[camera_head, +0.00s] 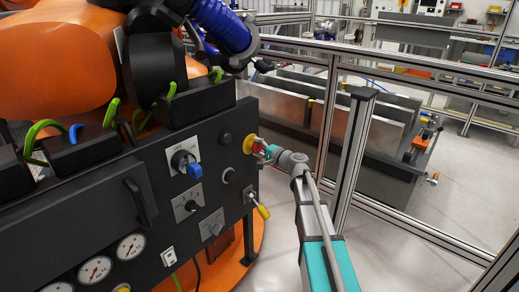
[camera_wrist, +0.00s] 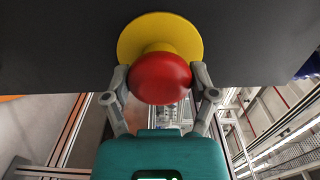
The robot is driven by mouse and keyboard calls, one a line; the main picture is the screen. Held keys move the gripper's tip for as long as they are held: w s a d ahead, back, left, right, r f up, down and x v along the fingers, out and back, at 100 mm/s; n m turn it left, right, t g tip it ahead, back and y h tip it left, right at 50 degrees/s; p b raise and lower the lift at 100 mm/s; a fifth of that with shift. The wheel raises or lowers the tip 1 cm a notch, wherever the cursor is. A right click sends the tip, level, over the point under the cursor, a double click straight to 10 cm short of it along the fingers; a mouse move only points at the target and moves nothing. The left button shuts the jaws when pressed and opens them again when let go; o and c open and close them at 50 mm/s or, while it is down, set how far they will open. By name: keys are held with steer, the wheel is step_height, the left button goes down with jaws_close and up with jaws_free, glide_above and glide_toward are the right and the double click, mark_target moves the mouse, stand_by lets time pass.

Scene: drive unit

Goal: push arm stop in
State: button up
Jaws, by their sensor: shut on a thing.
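The arm stop is a red mushroom button (camera_wrist: 160,78) on a round yellow backing (camera_wrist: 135,40), mounted on the dark front panel. In the head view the red and yellow stop (camera_head: 255,146) sits near the panel's right edge. My gripper (camera_wrist: 161,82) is shut on the red button, with one grey finger at each side of its head. In the head view my gripper (camera_head: 270,152) reaches the stop from the right and partly hides it. How far in the button sits cannot be told.
The dark panel (camera_head: 150,215) also carries a blue-handled switch (camera_head: 194,170), a yellow-handled key switch (camera_head: 262,211), several gauges (camera_head: 94,270) and a handle (camera_head: 134,200). An orange robot arm (camera_head: 60,55) stands behind it. A metal fence post (camera_head: 353,155) stands close right of my arm.

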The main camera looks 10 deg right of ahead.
steer(key=shift+w, duration=0.15)
steer(key=o, duration=1.2)
steer(key=v, duration=1.2)
